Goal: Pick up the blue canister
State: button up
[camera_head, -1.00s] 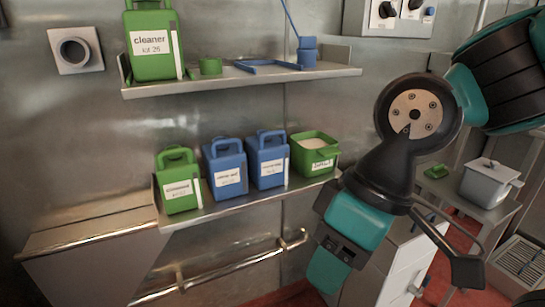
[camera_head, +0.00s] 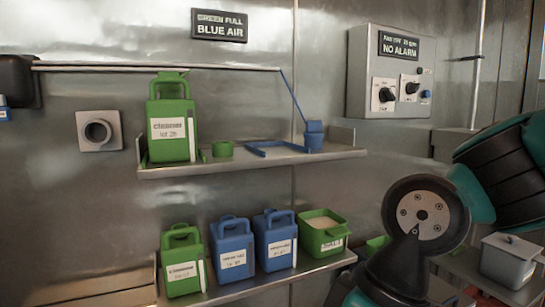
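Two blue canisters with top handles and white labels stand side by side on the lower shelf: the left blue canister (camera_head: 232,256) and the right blue canister (camera_head: 275,248). Both are upright, and their labels are too small to read surely. My arm is at the right of the view, to the right of the canisters and apart from them. My gripper is outside the picture, below its lower edge.
On the lower shelf (camera_head: 240,293), a green canister (camera_head: 182,272) stands left and a green tub (camera_head: 322,240) of pale powder right. The upper shelf (camera_head: 260,162) holds a large green cleaner canister (camera_head: 171,135). A control box (camera_head: 390,75) and a grey lidded bin (camera_head: 507,262) are at right.

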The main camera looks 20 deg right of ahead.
aim_at(275, 234)
jog(key=k, duration=1.25)
jog(key=u, duration=0.6)
jog(key=i, duration=1.15)
jog(key=z, duration=0.55)
jog(key=i, duration=0.45)
jog(key=z, duration=0.35)
